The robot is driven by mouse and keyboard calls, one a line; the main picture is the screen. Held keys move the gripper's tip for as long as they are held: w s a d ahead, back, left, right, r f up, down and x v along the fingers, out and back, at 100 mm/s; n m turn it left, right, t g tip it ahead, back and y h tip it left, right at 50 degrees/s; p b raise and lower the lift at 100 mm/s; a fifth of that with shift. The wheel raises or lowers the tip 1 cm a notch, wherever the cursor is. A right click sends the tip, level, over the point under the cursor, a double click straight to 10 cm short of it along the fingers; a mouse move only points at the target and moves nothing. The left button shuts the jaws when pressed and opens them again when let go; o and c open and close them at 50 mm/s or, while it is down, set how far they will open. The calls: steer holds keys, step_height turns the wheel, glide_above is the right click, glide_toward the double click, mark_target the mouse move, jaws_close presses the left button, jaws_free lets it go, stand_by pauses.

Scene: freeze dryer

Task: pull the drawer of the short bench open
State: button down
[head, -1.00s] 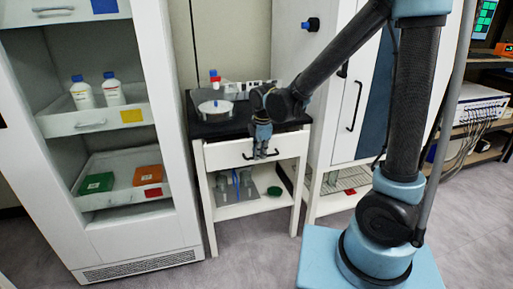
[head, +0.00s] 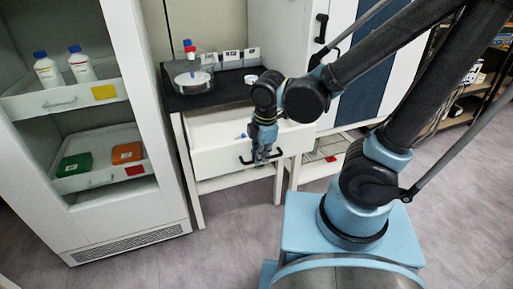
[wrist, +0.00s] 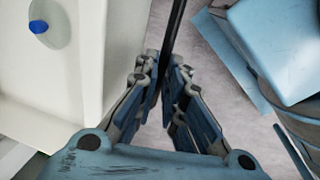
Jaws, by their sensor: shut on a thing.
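The short bench has a black top (head: 205,98) and white legs. Its white drawer (head: 225,161) stands pulled well out, with its inside showing. A small blue-capped item lies in the drawer in the head view (head: 242,136), and its blue part shows in the wrist view (wrist: 38,26). My gripper (head: 261,160) is at the drawer front, shut on the black bar handle (head: 276,155). In the wrist view the handle (wrist: 174,35) runs between the fingers of my gripper (wrist: 163,90). Part of the handle is hidden by the fingers.
A white cabinet with bottles (head: 83,66) and open trays is at left. A tall white cabinet is at right. Grey floor (head: 237,225) is clear in front.

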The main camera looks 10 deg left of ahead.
steer(key=shift+s+d, duration=0.3)
steer(key=shift+s, duration=0.15)
steer(key=c, duration=2)
jaws_free()
steer(key=shift+o, duration=0.2)
steer(key=shift+r, duration=0.15)
step_height(320, 180, up, 12)
steer(key=s+d, duration=0.1)
steer(key=shift+s+f, duration=0.25)
steer(key=shift+s, duration=0.1)
steer(key=shift+d, duration=0.15)
